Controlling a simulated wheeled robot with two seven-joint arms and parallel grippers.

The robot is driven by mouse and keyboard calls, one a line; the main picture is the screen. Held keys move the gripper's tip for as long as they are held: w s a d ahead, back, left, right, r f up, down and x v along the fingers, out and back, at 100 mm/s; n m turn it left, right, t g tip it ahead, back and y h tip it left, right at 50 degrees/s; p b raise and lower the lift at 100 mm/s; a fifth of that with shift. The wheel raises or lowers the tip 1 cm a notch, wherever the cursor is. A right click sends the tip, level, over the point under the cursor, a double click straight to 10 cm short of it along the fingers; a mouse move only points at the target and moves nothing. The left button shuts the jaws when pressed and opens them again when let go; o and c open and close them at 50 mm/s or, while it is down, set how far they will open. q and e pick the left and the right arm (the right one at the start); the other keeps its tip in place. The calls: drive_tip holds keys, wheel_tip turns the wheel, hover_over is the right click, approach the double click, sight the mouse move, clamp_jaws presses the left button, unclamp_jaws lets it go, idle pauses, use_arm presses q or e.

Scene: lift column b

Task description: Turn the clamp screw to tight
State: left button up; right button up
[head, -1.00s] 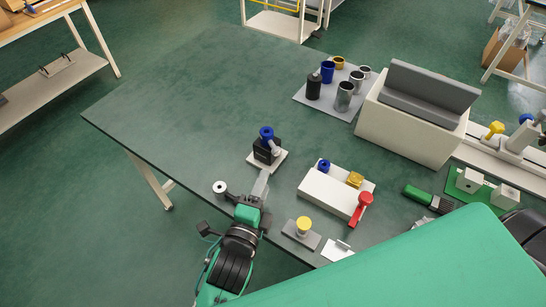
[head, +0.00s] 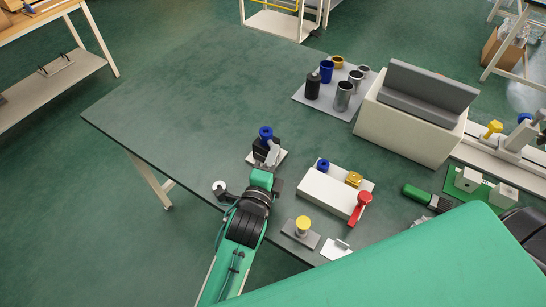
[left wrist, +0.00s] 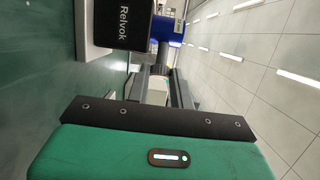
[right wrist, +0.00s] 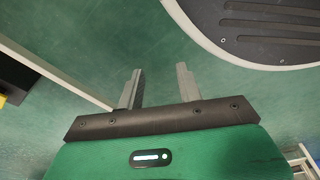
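The clamp is a black block (head: 262,150) on a pale base plate (head: 282,158), with a blue knob (head: 266,132) on top. In the left wrist view the block (left wrist: 122,25) reads "Relvok" and the blue part (left wrist: 170,28) is beside it. My left gripper (head: 271,158) is at the near side of the clamp, below the blue knob. In the left wrist view its fingers (left wrist: 158,88) stand apart, with a pale part between them; contact cannot be told. My right gripper (right wrist: 160,85) is open and empty, above the green floor.
A white block (head: 322,195) with blue, gold and red parts stands right of the clamp. A yellow-topped knob (head: 304,224) is nearer. Cups stand on a grey mat (head: 312,97) farther back. The table's left part (head: 180,110) is clear.

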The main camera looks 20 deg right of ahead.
use_arm(q)
clamp_jaws()
use_arm(e)
drive_tip(key=shift+s, duration=0.4)
